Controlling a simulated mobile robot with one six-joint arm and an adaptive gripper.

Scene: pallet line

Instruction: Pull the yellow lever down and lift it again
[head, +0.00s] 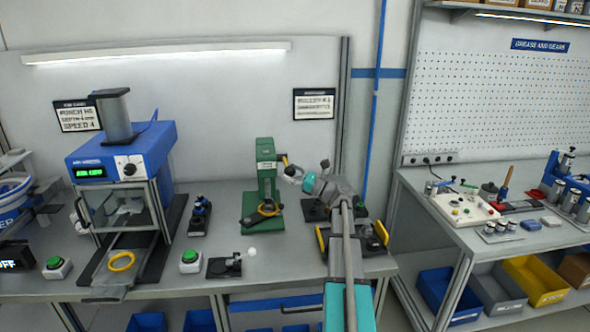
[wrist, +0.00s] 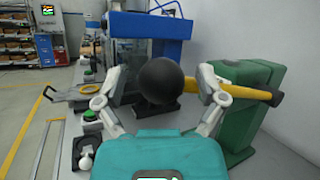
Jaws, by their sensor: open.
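The green press (head: 266,175) stands on the bench in the middle of the head view. Its yellow lever (head: 284,159) sticks out on the right side, and in the wrist view the lever (wrist: 252,92) runs left from the green body (wrist: 250,125) behind my right finger. A black ball knob (wrist: 160,80), apparently the lever's end, sits between my fingers. My gripper (head: 291,172) is open around the knob, with a finger on each side in the wrist view (wrist: 160,92). I cannot tell whether either finger touches it. The lever looks roughly level.
A blue machine (head: 122,152) with a glazed chamber stands to the left. Green buttons (head: 190,257) and a small black-based lever (head: 226,265) are along the bench front.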

